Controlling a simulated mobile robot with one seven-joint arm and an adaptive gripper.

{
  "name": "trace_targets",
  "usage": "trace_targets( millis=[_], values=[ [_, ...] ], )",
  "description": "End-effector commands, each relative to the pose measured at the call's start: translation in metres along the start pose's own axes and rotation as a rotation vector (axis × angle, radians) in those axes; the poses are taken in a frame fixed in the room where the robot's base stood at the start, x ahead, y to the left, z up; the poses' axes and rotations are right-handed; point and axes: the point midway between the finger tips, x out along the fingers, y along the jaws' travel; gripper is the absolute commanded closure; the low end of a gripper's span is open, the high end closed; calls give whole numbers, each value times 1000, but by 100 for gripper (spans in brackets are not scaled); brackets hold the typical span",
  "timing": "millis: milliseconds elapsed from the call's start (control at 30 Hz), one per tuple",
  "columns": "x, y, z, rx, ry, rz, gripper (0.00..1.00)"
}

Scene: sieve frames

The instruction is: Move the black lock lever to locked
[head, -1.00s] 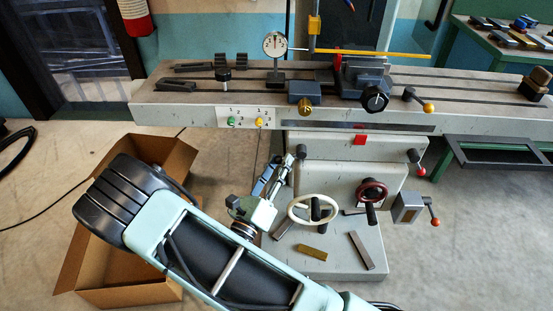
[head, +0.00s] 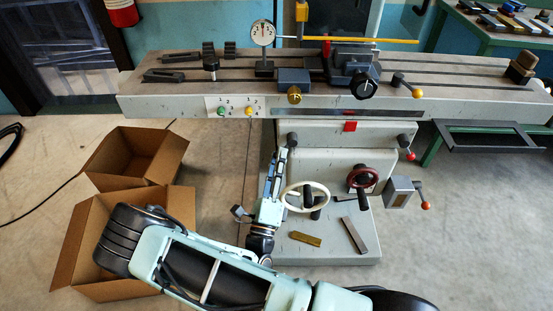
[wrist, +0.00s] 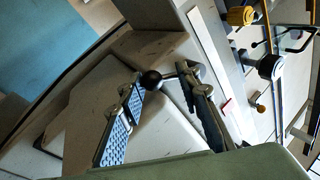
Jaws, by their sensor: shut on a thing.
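The black lock lever (wrist: 151,80) shows in the wrist view as a dark round knob on a short metal arm. My gripper (wrist: 168,84) is shut on it, with the knob at the left fingertip and the arm crossing toward the right finger. The fingers stand apart around it. In the head view the lever (head: 292,139) is small and dark at the left of the grey machine body, below the table. My gripper (head: 282,155) reaches up to it from below. The fingers partly hide the lever's pivot end, and I cannot read any lock marking.
The cream handwheel (head: 324,190) stands just right of my gripper. A red-rimmed handwheel (head: 352,179) and a crank with a red knob are farther right. The long machine table (head: 180,104) overhangs above. Open cardboard boxes (head: 185,215) lie on the floor to the left.

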Motion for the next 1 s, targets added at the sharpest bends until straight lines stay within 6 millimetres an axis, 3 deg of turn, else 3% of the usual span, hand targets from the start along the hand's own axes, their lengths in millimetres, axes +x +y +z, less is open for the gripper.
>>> trace_targets(
  millis=[333, 367, 533, 833, 1000],
  values=[
    [4, -4, -1, -7, 0, -11, 100],
    [4, -4, -1, -7, 0, -11, 67],
    [3, -3, -1, -5, 0, -9, 49],
    [0, -1, 0, -3, -1, -4, 49],
    [-21, -1, 0, -3, -1, -2, 49]
  ],
)
